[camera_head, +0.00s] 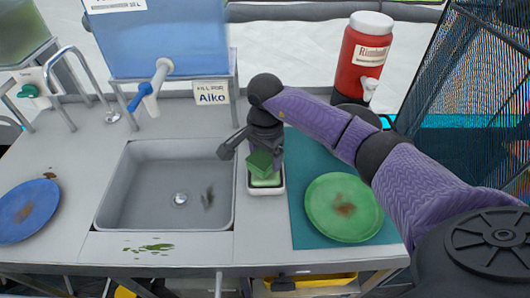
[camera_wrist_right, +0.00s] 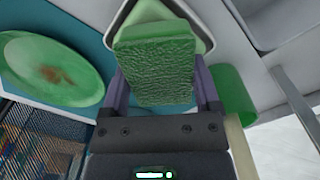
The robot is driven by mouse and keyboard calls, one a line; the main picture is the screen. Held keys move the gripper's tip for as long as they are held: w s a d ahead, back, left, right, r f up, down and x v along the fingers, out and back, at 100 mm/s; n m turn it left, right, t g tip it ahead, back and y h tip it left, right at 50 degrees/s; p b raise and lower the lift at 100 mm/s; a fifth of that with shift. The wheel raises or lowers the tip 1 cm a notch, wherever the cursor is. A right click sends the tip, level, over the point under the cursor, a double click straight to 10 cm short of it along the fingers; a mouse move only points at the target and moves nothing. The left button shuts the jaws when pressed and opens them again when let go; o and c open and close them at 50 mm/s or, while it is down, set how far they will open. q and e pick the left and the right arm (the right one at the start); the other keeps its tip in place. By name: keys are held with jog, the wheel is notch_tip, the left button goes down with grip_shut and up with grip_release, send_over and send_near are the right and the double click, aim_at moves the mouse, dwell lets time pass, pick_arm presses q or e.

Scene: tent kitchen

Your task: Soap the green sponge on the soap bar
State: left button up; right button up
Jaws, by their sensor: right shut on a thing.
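The green sponge (camera_head: 260,163) is held in my right gripper (camera_head: 264,150), whose fingers are shut on its sides. In the right wrist view the sponge (camera_wrist_right: 155,68) fills the space between the two fingers. The green soap bar (camera_head: 266,182) lies in a small white dish (camera_head: 268,191) on the counter, just right of the sink. The sponge is directly over the soap bar, close to it; I cannot tell whether they touch. In the wrist view the sponge hides most of the soap bar (camera_wrist_right: 153,11). My left gripper is not in view.
The sink (camera_head: 165,185) is left of the dish. A dirty green plate (camera_head: 343,207) lies on a teal mat (camera_head: 306,165) to the right. A dirty blue plate (camera_head: 28,210) is at the far left. A blue water tank (camera_head: 160,42) and a red jug (camera_head: 366,50) stand behind.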

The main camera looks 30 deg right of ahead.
aim_at(265, 155)
jog(key=shift+f+b, duration=0.9)
jog(key=shift+f, duration=0.15)
dwell(1.9)
notch_tip(265, 155, up, 7)
jog(key=p, duration=0.5)
jog(key=shift+r, duration=0.15)
dwell(0.5)
